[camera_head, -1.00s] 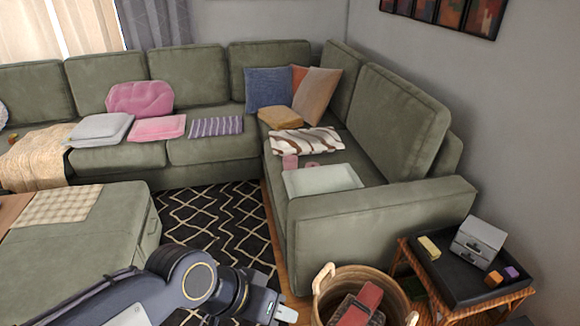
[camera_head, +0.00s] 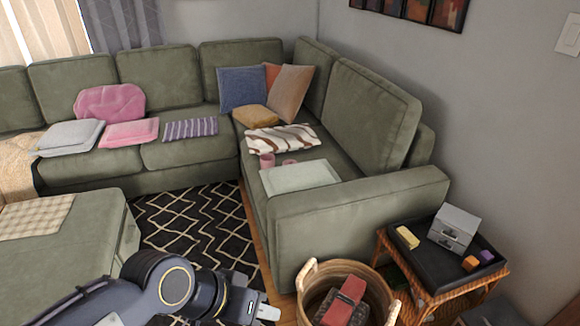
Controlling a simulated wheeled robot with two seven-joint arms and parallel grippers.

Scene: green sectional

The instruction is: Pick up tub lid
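A small pink tub (camera_head: 267,160) stands on the right-hand sofa seat. A small pink piece (camera_head: 290,162) lies just right of it and may be its lid; it is too small to be sure. Both are at the back edge of a pale green flat tray (camera_head: 300,177) lying on the seat. My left gripper (camera_head: 268,312) is at the bottom middle, low in front of the sofa and well apart from these things. Its pale tip shows, but not whether the fingers are apart. My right gripper is not in view.
A wicker basket (camera_head: 308,276) with a red and dark item stands on the floor before the sofa arm (camera_head: 350,212). Right of it is a wicker side table with a black tray (camera_head: 432,275). A green ottoman (camera_head: 70,245) is at left, a patterned rug (camera_head: 195,220) between.

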